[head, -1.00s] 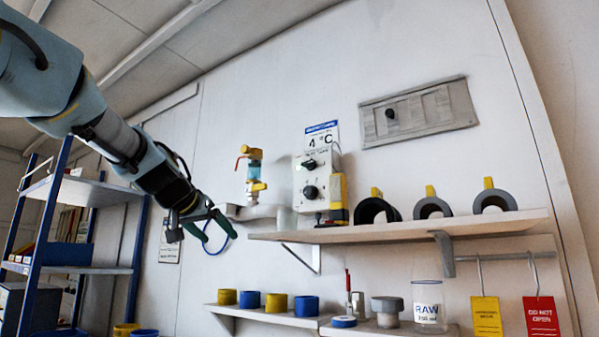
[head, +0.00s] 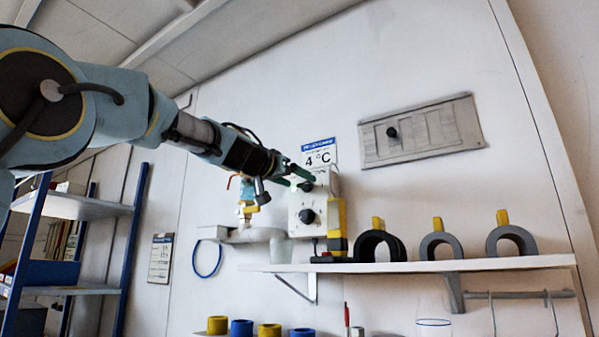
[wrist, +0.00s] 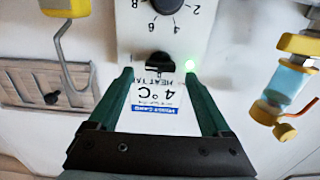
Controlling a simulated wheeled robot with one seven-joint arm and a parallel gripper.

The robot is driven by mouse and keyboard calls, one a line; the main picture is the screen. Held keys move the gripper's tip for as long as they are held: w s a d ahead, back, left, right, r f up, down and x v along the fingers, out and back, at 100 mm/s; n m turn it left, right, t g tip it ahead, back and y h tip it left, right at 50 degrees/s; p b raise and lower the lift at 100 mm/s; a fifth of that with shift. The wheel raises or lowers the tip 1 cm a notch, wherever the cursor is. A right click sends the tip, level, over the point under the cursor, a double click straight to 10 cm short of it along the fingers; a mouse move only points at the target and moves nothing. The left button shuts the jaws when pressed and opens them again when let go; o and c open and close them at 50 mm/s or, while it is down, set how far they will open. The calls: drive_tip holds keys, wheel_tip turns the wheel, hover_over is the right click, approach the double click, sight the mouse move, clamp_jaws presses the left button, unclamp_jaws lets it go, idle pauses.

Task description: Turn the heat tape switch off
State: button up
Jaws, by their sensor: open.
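The white heat tape control box (head: 328,200) is on the wall above the left end of the shelf. Contact cannot be told. In the head view my gripper (head: 304,180) largely hides the switch.
A "4 °C" sign (head: 320,156) is behind the box. A valve with a blue sight glass (wrist: 288,85) stands beside it. A yellow-and-black device (head: 337,225) and several grey arches (head: 435,245) are along the shelf (head: 400,266). A grey panel (head: 422,133) is at upper right.

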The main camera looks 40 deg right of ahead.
drive_tip(key=shift+p+x, duration=0.3)
drive_tip(key=shift+x, duration=0.7)
clamp_jaws()
